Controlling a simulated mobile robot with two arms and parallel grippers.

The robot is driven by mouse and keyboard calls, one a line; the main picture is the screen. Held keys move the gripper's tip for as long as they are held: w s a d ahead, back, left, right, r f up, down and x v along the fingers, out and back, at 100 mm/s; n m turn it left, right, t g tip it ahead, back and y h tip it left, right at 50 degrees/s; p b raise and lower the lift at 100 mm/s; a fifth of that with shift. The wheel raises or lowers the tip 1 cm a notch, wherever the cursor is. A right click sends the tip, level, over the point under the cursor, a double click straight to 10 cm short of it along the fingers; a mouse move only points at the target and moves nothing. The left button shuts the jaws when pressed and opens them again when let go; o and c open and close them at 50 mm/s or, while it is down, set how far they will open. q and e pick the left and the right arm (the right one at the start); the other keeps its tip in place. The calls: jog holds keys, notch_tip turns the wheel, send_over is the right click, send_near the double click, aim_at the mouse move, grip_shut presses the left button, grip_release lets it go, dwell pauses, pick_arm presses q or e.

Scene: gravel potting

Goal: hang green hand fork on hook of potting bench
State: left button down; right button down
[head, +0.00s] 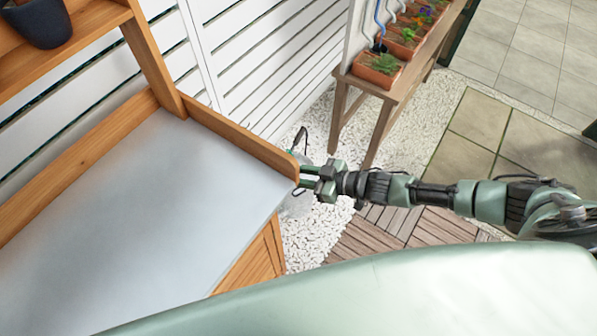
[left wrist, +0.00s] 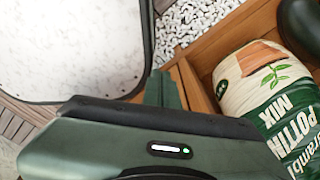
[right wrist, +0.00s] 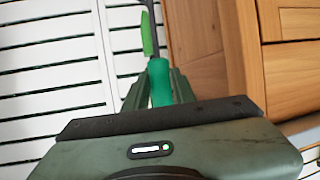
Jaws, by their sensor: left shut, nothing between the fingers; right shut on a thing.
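My right gripper (head: 304,176) is at the right end of the potting bench (head: 246,143), beside its raised wooden side board. In the right wrist view it is shut on the green handle (right wrist: 160,82) of the hand fork, whose dark shaft runs up past the top edge. The fork's tines are not clearly seen. A green strip (right wrist: 147,34) shows beside the shaft; I cannot tell what it belongs to. The bench's wooden side (right wrist: 196,42) is just right of the handle. I cannot make out the hook. My left gripper (left wrist: 164,92) is shut and empty.
A potting mix bag (left wrist: 262,90) lies within wooden boards near my left gripper. A white dark-rimmed panel (left wrist: 75,45) is left of it. A dark pot (head: 40,22) stands on the bench shelf. Planters (head: 377,68) on a wooden stand are beyond the gravel. The bench top is clear.

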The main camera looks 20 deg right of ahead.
dwell(0.4)
jog(key=c, duration=1.1)
grip_release()
jog(key=shift+d, duration=0.1)
